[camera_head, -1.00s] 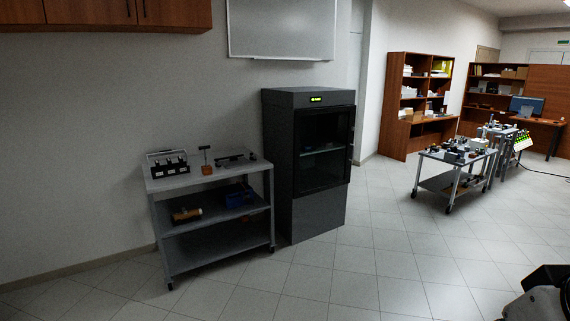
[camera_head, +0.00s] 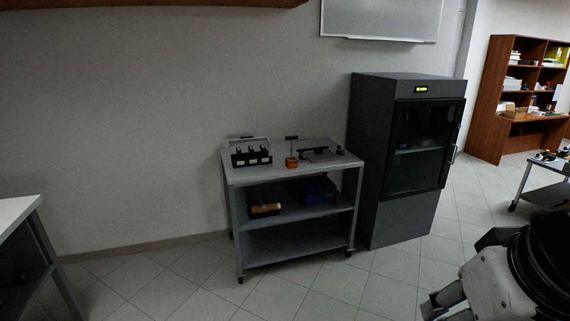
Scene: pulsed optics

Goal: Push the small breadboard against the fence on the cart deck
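A grey three-level cart (camera_head: 233,175) stands against the wall in the middle of the head view. On its top deck, a flat dark plate (camera_head: 318,156) with small black knobs lies at the right. It may be the small breadboard, but it is too small to be sure. I cannot make out a fence for certain on this deck. Part of my arm shows at the lower right, well apart from the cart. My gripper's fingertips are not visible.
The deck also holds a black rack (camera_head: 251,155) and a post on an orange block (camera_head: 291,161). A dark cabinet (camera_head: 395,215) stands right of the cart. A table (camera_head: 18,212) is at the left edge, another cart (camera_head: 541,172) at the right. The tiled floor in front is clear.

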